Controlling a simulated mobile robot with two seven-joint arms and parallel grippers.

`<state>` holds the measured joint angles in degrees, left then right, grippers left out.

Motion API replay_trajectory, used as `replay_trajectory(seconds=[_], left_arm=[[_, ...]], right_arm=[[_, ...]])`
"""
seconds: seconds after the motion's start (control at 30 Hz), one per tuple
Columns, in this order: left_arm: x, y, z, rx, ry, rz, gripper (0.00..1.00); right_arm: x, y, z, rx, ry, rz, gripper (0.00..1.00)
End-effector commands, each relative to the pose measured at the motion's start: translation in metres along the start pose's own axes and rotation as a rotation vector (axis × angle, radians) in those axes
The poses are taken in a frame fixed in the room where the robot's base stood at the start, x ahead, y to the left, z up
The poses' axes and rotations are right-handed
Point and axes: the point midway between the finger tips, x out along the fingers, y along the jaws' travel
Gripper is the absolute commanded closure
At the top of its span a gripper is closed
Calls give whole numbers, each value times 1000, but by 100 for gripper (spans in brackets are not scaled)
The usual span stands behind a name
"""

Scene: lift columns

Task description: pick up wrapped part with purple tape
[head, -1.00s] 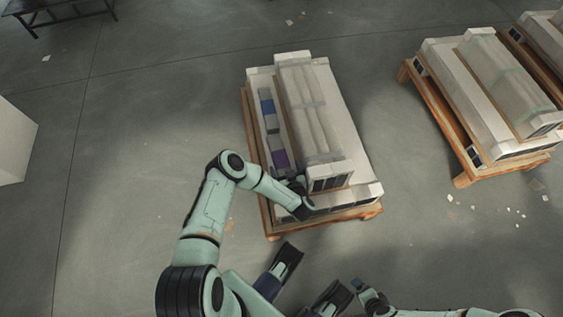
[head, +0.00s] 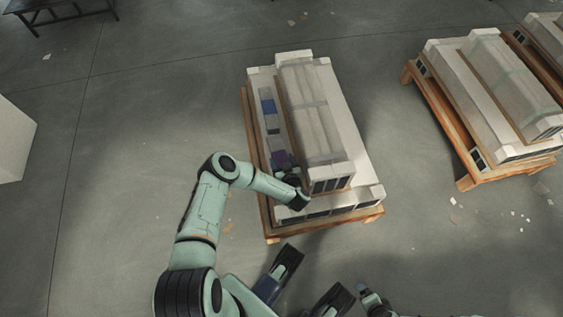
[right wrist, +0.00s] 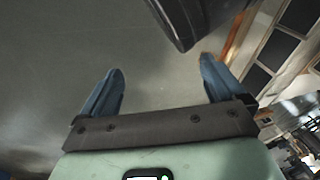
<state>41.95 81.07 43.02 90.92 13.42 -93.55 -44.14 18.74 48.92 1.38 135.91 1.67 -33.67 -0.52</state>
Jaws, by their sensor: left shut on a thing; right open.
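The wrapped part with purple tape (head: 280,159) lies in the narrow channel along the left side of the stacked columns on the middle pallet, at its near end. My left gripper (head: 284,172) is at this part, shut on it; its fingertips are small and partly hidden. Whether the part is lifted clear I cannot tell. My right gripper (right wrist: 160,72) is open and empty in the right wrist view, with two blue fingers apart above the floor.
A part with blue tape (head: 267,106) and a grey part lie farther along the same channel. A large wrapped column (head: 312,120) rises just right of my left gripper. A wooden pallet (head: 251,150) carries the stack. Another loaded pallet (head: 466,182) stands right.

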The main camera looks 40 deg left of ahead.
Motion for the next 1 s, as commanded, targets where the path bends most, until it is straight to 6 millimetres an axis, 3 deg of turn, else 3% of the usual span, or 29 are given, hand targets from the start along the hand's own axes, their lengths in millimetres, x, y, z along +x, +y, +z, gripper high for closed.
replay_trajectory(seconds=[0.17, 0.37, 0.47, 0.8, 1.0], left_arm=[[-1, 1, -4, -1, 3, 1, 85], [-9, 1, -24, -1, 6, 3, 85], [-17, 2, -43, -2, 7, 4, 85], [-52, 2, -131, -3, 9, 4, 85], [-68, 1, -166, -2, 7, 2, 85]], right_arm=[[-2, -1, 0, -1, 1, -2, 4], [-13, -9, -2, -8, 6, -13, 4], [-24, -14, 2, -13, -4, -20, 4], [-68, -26, 56, -27, -171, -29, 4], [-85, -30, 75, -32, -234, -31, 4]])
